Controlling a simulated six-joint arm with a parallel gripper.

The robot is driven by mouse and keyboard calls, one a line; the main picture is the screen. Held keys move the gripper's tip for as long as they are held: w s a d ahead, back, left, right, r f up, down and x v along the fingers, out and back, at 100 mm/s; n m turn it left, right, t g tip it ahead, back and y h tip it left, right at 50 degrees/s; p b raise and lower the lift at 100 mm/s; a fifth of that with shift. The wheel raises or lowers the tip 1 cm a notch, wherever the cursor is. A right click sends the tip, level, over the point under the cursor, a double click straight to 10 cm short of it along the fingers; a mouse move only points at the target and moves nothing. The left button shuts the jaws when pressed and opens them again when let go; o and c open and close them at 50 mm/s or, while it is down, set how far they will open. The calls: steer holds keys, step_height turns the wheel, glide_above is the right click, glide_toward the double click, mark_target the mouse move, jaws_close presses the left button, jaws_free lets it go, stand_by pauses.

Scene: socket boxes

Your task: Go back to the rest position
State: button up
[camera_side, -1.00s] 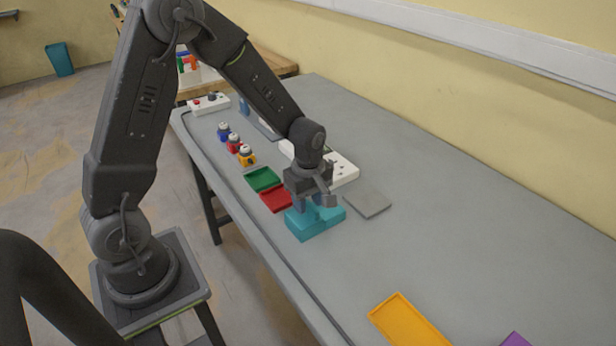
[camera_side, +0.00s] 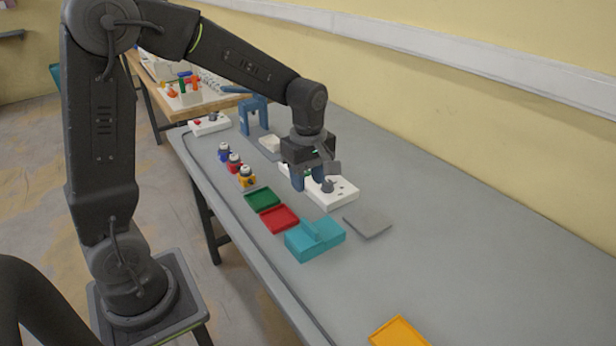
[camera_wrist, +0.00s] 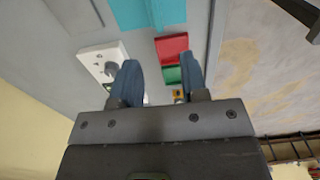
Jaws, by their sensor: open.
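My gripper (camera_side: 311,180) is open and empty above the table, in front of a white socket box (camera_side: 341,192) in the side view. In the wrist view its two blue fingers stand apart (camera_wrist: 161,85), with the white socket box (camera_wrist: 97,62) to their left.
A red tray (camera_side: 279,219) and a green tray (camera_side: 261,199) lie at the table's left edge. Blue, red and yellow pieces (camera_side: 234,163) stand beyond them. A grey plate (camera_side: 368,224) lies right of the teal box. A blue stand (camera_side: 252,117) is at the back.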

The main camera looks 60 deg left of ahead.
steer(key=s+d+r+m+t, duration=0.2)
steer(key=s+r+m, duration=0.2)
steer(key=s+m, duration=0.4)
steer(key=s+d+r+m+t, duration=0.3)
steer(key=s+r+m, duration=0.2)
steer(key=s+m, duration=0.3)
steer(key=shift+d+r+m+t, duration=0.2)
steer(key=shift+m+t, duration=0.1)
steer(key=shift+m, duration=0.7)
steer(key=shift+s, duration=0.1)
